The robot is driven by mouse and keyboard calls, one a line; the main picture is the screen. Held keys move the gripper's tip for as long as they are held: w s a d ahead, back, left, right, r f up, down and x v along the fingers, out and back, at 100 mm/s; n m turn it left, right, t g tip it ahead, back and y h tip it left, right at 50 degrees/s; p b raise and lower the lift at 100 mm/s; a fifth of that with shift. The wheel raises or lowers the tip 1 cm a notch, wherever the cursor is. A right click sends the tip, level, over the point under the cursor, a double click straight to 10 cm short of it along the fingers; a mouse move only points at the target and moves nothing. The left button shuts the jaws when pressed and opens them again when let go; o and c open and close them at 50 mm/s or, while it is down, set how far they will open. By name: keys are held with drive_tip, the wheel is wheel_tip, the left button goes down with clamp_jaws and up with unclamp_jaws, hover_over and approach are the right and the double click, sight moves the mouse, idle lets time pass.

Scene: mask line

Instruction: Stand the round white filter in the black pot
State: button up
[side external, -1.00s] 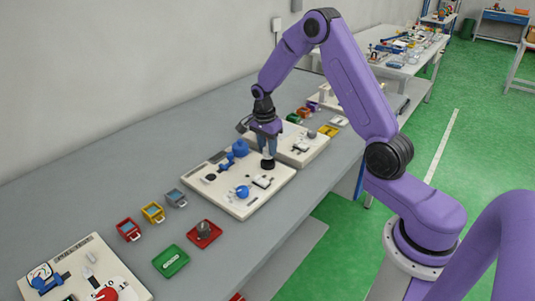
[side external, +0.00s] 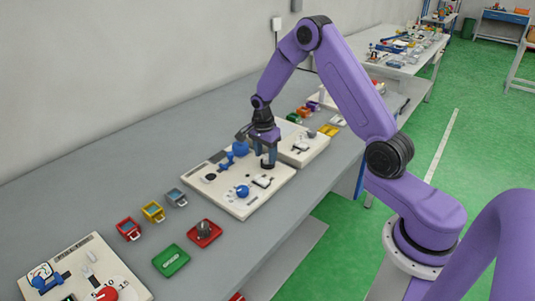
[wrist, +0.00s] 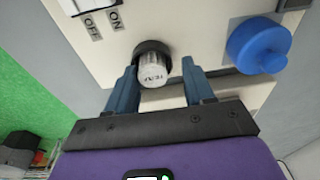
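The round white filter (wrist: 154,70), a short cylinder with dark printing, shows in the wrist view with its far end inside the ring of the black pot (wrist: 151,46). I cannot tell how deep it sits. In the side view the black pot (side external: 267,165) is on the right part of the white board, and the filter is hard to make out. My gripper (wrist: 159,66) is open, with one blue finger on each side of the filter and gaps between. In the side view my gripper (side external: 265,154) is just above the pot.
The white board (side external: 225,205) carries a blue knob (side external: 242,191), a switch marked ON and OFF (wrist: 100,18), and a blue round part (wrist: 258,45) near my right finger. A second board (side external: 310,150) lies behind. Red (side external: 205,233) and green (side external: 171,261) trays lie in front.

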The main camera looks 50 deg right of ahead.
sight(265, 158)
drive_tip(key=shift+s+f+g, duration=0.3)
drive_tip(key=shift+s+f, duration=0.2)
drive_tip(key=shift+s, duration=0.1)
drive_tip(key=shift+r, duration=0.25)
wheel_tip(265, 158, up, 12)
drive_tip(key=a+f, duration=0.1)
drive_tip(key=s+a+r+n, duration=0.4)
drive_tip(key=a+n, duration=0.3)
drive_tip(key=a, duration=0.2)
drive_tip(key=s+a+r+n, duration=0.2)
drive_tip(key=s+a+n, duration=0.5)
drive_tip(key=s+n, duration=0.15)
drive_tip(key=s+n+y, duration=0.1)
drive_tip(key=s+n, duration=1.4)
drive_tip(key=s, duration=0.6)
drive_tip(key=shift+s+a+f+y, duration=0.15)
drive_tip(key=shift+a+f+y, duration=0.05)
drive_tip(key=shift+a+y, duration=0.2)
